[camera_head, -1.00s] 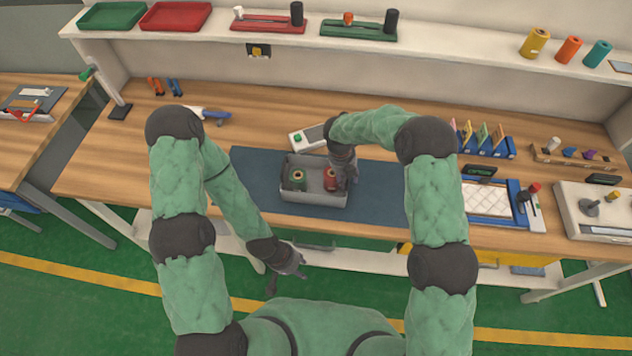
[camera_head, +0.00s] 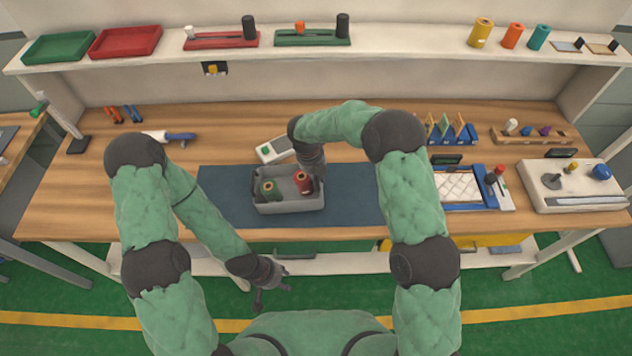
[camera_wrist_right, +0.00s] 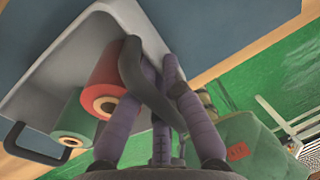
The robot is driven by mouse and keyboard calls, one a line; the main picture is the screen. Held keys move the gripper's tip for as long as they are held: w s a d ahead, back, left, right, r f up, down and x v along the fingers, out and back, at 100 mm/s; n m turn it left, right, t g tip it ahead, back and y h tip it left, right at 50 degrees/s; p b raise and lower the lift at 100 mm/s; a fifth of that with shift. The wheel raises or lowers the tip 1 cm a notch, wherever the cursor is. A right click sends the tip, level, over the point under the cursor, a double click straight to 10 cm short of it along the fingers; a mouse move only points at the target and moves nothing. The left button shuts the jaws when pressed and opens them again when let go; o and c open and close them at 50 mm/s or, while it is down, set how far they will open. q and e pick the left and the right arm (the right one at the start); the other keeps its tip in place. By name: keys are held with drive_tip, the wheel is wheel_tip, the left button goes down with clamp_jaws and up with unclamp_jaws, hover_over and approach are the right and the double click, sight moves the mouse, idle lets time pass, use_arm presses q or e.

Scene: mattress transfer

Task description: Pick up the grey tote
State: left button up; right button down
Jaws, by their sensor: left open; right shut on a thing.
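The grey tote (camera_head: 288,208) sits on the dark blue mat (camera_head: 352,190) at the front of the bench. It holds a green spool (camera_head: 268,188) and a red spool (camera_head: 303,182). In the right wrist view the tote (camera_wrist_right: 70,55) has a dark handle (camera_wrist_right: 138,78) between my fingers and another dark handle (camera_wrist_right: 35,148) at the far end. My right gripper (camera_head: 316,172) is at the tote's right end, shut on the near handle; the fingers (camera_wrist_right: 165,95) partly hide it. My left gripper (camera_head: 272,288) is open and empty, in front of the bench, below and apart from the tote.
A blue-framed tray (camera_head: 460,188) and a pale box with knobs (camera_head: 572,186) stand on the right. The mat is clear left and right of the tote.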

sight(318, 185)
drive_tip(key=s+r, duration=0.4)
drive_tip(key=r, duration=0.1)
drive_tip(key=shift+s+a+r, duration=0.1)
drive_tip(key=shift+s+r, duration=0.15)
drive_tip(key=shift+r, duration=0.05)
drive_tip(key=s+r, duration=0.4)
drive_tip(key=s, duration=0.5)
drive_tip(key=shift+s+a, duration=0.15)
drive_tip(key=shift+s, duration=0.05)
drive_tip(key=shift+r, duration=0.1)
drive_tip(key=shift+w+p, duration=0.2)
drive_tip(key=shift+p, duration=0.1)
